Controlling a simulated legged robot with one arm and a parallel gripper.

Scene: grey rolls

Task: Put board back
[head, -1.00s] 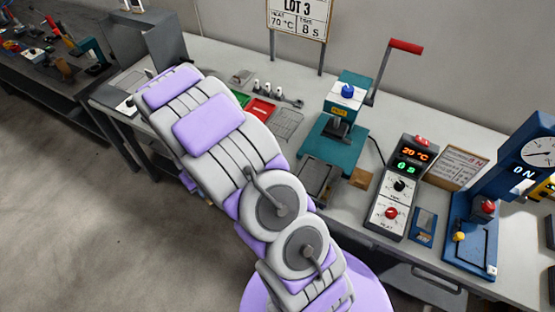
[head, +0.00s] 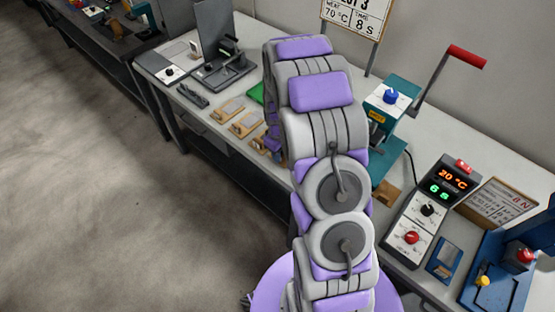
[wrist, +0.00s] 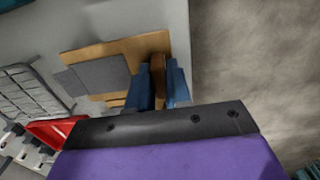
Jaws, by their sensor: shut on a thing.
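In the wrist view a tan wooden board (wrist: 131,50) with a grey plate (wrist: 97,76) on it is at the upper left of my gripper (wrist: 160,72). The blue fingers are shut on the board's brown grip (wrist: 159,67). I cannot tell whether the board touches the bench. In the head view my arm hides my gripper. Similar tan boards with grey plates (head: 246,125) lie in a row on the bench, left of my arm.
A red tray (wrist: 52,130) and a wire rack (wrist: 28,92) are beside the board. A teal press (head: 388,100) with a red-handled lever and a control box (head: 429,212) stand right of my arm. A dark grey fixture (head: 225,70) stands at the bench's left end.

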